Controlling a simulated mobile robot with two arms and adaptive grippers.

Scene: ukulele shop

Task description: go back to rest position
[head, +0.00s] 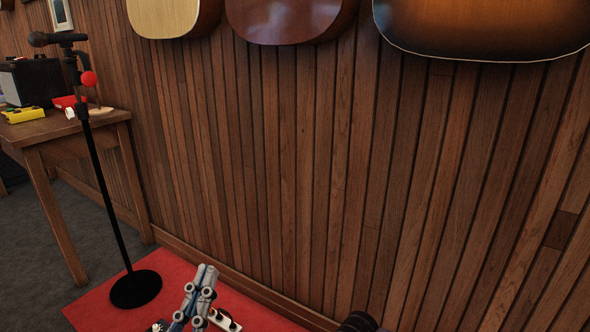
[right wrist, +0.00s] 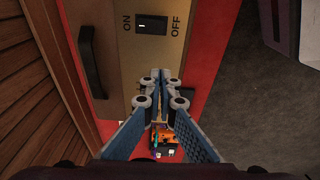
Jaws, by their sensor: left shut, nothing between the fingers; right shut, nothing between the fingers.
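My left gripper (head: 206,274) shows at the bottom of the head view, pointing up, its fingers together and empty above the red mat. My right gripper (right wrist: 160,77) shows in the right wrist view, its fingertips together with nothing between them. Its tips lie in front of a tan box (right wrist: 119,62) with a black switch (right wrist: 151,24) marked ON and OFF. I cannot tell whether they touch the box.
A microphone stand (head: 136,289) stands on the red mat (head: 96,311), beside a wooden table (head: 52,133). Guitars (head: 287,22) hang on the wood-panelled wall (head: 300,160).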

